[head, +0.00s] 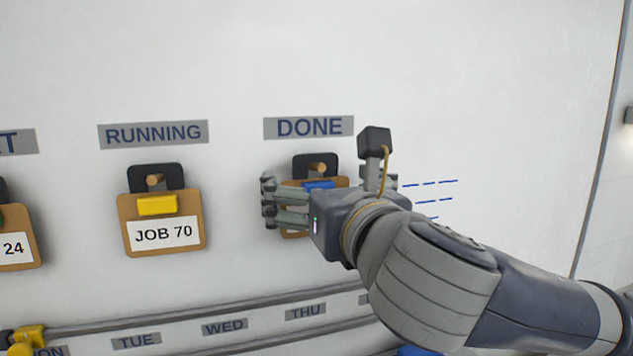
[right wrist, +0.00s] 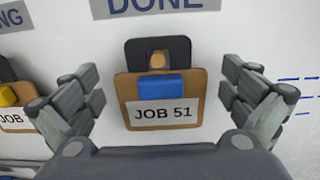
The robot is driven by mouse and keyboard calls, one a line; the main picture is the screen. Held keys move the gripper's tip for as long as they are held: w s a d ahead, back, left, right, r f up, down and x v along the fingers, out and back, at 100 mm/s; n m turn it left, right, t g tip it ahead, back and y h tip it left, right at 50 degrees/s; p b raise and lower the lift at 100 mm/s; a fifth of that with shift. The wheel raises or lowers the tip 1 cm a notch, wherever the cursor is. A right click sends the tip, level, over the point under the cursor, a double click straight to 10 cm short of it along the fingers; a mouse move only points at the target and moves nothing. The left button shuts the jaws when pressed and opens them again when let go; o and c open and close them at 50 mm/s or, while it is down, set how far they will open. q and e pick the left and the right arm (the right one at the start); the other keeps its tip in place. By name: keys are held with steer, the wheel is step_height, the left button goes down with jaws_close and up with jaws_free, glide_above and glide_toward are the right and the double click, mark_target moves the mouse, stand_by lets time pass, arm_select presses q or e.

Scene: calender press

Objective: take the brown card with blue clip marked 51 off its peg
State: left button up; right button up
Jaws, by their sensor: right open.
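The brown card with the blue clip (right wrist: 183,87) hangs on its peg (right wrist: 158,60) under the DONE label, and the right wrist view reads JOB 51 on it. In the head view the card (head: 342,182) is mostly hidden behind my right gripper. My right gripper (right wrist: 163,88) is open, with one finger set on each side of the card and a visible gap on both sides. In the head view my right gripper (head: 268,202) is in front of the board at the card. My left gripper is not in view.
A brown card with a yellow clip, JOB 70 (head: 165,236), hangs to the left under RUNNING (head: 153,133). Another card marked 24 (head: 15,249) is at the left edge. A rail with weekday labels (head: 225,327) runs below. The board above the labels is clear.

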steer(key=shift+x, duration=0.8)
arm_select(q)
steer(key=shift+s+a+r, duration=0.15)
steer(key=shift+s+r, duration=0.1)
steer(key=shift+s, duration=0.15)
arm_select(e)
steer(key=shift+s, duration=0.1)
steer(key=c, duration=0.9)
steer(key=shift+o, duration=0.2)
steer(key=shift+r+b, duration=0.15)
steer(key=shift+b, duration=0.2)
steer(key=shift+s+d+r+b, duration=0.1)
steer(key=shift+s+b, duration=0.1)
steer(key=shift+b, duration=0.1)
arm_select(q)
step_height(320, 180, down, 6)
steer(key=b, duration=0.4)
steer(key=shift+b, duration=0.3)
arm_select(e)
steer(key=v, duration=1.7)
steer(key=shift+s+r, duration=0.15)
steer(key=shift+s, duration=0.2)
